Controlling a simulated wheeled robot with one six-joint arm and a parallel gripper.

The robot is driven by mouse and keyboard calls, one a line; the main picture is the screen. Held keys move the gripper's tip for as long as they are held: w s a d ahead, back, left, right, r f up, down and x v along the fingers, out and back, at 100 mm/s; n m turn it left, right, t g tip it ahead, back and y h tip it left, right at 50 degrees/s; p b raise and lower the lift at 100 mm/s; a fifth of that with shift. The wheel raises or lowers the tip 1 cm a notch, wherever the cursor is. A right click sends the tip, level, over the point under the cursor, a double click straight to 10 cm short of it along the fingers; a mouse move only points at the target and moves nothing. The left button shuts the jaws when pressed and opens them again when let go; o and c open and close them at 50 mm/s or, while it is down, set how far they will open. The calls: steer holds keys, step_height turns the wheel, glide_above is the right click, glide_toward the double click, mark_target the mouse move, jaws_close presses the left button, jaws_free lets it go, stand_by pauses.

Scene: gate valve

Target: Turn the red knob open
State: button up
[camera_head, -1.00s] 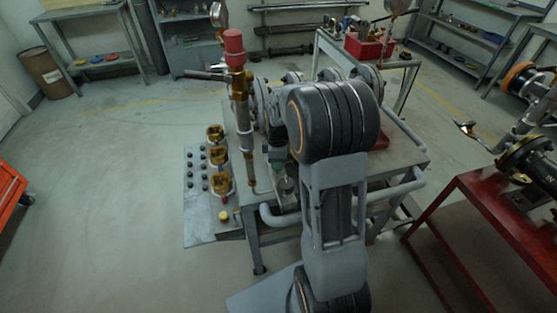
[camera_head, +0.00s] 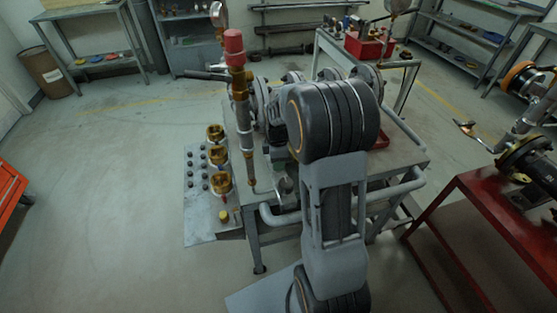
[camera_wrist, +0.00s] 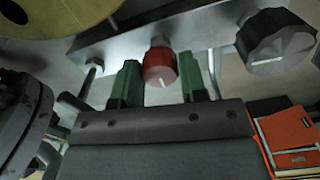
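The red knob (camera_wrist: 160,66) is in the upper middle of the wrist view, with a small white mark on its face. It sits at the edge of a grey metal plate (camera_wrist: 125,42). My gripper (camera_wrist: 161,84) is open, with one green finger left of the knob and the other right of it. Gaps show between the knob and both fingers. Whether the fingertips reach fully beside the knob in depth is hard to tell. In the head view my arm hides the gripper and this knob.
A dark knob (camera_wrist: 276,42) with a white line is right of the red one. A dark round flange (camera_wrist: 18,125) is at the left. In the head view, a red-capped upright pipe (camera_head: 234,48) rises from the bench.

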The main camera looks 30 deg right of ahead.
steer(key=o, duration=0.4)
steer(key=shift+c, duration=0.2)
step_height(320, 180, up, 14)
steer(key=shift+p, duration=0.4)
steer(key=shift+s+f, duration=0.1)
stand_by(0.4)
